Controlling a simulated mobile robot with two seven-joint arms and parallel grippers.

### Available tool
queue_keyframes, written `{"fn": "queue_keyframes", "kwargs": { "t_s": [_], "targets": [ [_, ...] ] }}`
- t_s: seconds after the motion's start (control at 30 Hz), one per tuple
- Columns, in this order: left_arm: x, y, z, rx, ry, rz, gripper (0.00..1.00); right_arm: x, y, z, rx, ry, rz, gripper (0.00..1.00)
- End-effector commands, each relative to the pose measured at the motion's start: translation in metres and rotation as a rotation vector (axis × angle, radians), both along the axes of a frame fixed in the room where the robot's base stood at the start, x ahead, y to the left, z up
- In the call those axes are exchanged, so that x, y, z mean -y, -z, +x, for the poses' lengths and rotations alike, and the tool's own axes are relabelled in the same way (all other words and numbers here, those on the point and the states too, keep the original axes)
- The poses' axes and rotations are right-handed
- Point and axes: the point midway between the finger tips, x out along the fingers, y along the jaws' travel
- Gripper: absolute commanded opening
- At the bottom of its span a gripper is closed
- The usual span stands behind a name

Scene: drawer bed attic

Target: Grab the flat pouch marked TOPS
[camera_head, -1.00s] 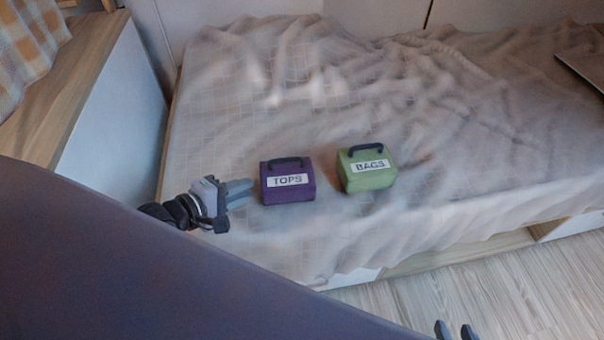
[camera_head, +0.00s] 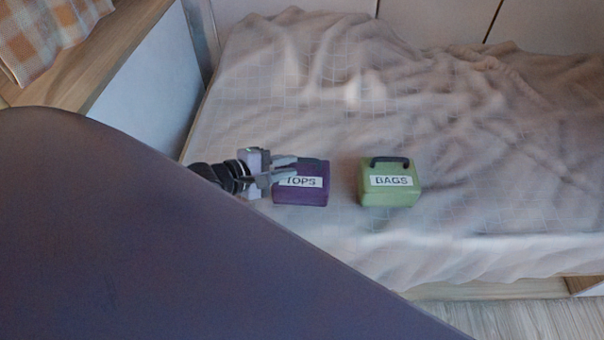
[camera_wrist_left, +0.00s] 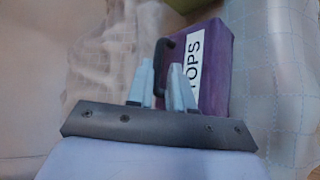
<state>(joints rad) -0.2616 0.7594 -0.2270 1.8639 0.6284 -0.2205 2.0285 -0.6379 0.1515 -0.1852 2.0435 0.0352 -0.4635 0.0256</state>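The purple TOPS pouch (camera_head: 302,197) lies on the bed, with a white label on its front. It is a boxy block with a black handle. My left gripper (camera_head: 293,168) reaches in from the left over the pouch's upper left part and covers most of the handle in the head view. In the left wrist view the pouch (camera_wrist_left: 217,60) is beyond the fingers. Its black handle (camera_wrist_left: 162,55) runs between the two separated fingertips (camera_wrist_left: 161,66). The fingers look open, with small gaps beside the handle. My right gripper is out of view.
A green BAGS pouch (camera_head: 390,194) with a black handle sits to the right of the TOPS pouch, with a gap between them. The rumpled bed cover (camera_head: 460,140) is otherwise clear. A wood-topped cabinet (camera_head: 105,60) stands at the left.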

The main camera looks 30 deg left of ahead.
Motion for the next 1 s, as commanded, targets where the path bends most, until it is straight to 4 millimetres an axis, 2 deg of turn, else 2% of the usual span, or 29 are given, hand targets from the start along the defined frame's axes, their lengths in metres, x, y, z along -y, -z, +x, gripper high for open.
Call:
{"fn": "queue_keyframes", "kwargs": {
  "t_s": [0.2,0.4,0.73,0.77,0.8,0.83,1.0],
  "targets": [
    [0.003,0.012,0.023,0.003,0.001,0.002,0.21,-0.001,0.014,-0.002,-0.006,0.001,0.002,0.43],
    [0.009,0.018,0.039,0.002,0.0,0.001,0.21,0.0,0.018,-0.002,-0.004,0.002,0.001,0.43],
    [0.01,0.019,0.042,0.0,0.0,0.001,0.21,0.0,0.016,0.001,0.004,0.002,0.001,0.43],
    [0.01,0.019,0.042,0.0,0.0,0.001,0.18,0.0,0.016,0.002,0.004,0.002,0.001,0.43],
    [0.01,0.019,0.042,0.0,0.0,0.001,0.05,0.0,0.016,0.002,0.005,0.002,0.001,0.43],
    [0.01,0.019,0.042,0.0,0.0,0.001,0.0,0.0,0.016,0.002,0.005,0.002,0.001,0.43],
    [0.01,0.019,0.042,0.001,0.0,0.001,0.0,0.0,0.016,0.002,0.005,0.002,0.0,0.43]
  ]
}}
